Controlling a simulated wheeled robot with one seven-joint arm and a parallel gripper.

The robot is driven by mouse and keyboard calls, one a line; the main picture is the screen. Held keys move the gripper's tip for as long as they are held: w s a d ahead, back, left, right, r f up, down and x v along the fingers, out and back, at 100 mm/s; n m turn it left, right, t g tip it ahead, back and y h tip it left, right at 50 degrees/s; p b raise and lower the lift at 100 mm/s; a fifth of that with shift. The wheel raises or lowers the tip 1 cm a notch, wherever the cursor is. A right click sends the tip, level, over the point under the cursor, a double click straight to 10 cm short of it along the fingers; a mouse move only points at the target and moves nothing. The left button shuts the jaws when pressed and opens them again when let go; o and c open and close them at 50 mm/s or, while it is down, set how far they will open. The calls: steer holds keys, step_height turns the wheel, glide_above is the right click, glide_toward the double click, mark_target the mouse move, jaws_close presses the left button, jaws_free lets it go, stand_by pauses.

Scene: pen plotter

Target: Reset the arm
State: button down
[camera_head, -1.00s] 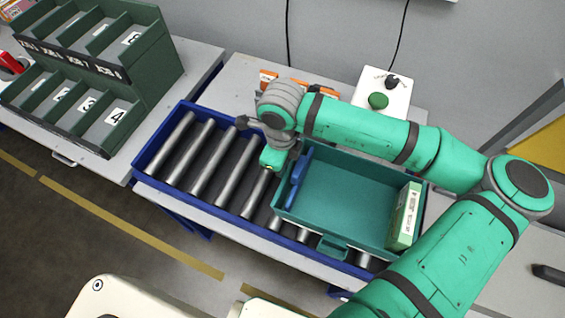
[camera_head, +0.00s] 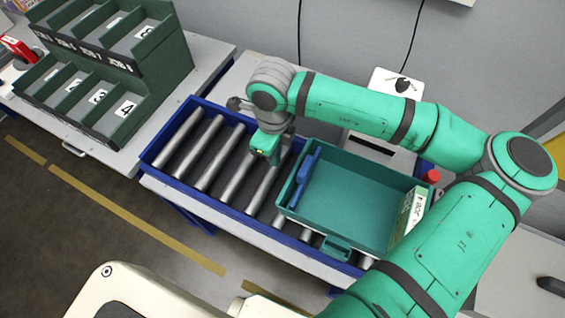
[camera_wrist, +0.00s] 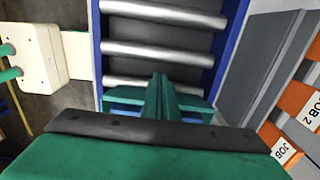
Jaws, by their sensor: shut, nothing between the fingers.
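My arm (camera_head: 350,105) reaches from the right over the far side of the roller conveyor. My gripper (camera_wrist: 160,85) shows in the wrist view with its two fingers together and nothing between them. In the head view my gripper (camera_head: 266,146) hangs above the conveyor, just left of the teal bin's far left corner. Its fingertips are hard to make out there.
The roller conveyor (camera_head: 207,165) has a blue frame. The teal bin (camera_head: 345,210) on it holds a blue item (camera_head: 304,178) and a box (camera_head: 411,210). A green sorting rack (camera_head: 150,60) stands left. A control panel (camera_head: 397,82) is behind my arm.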

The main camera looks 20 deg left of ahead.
step_height(320, 180, up, 7)
steer(key=shift+a, duration=0.15)
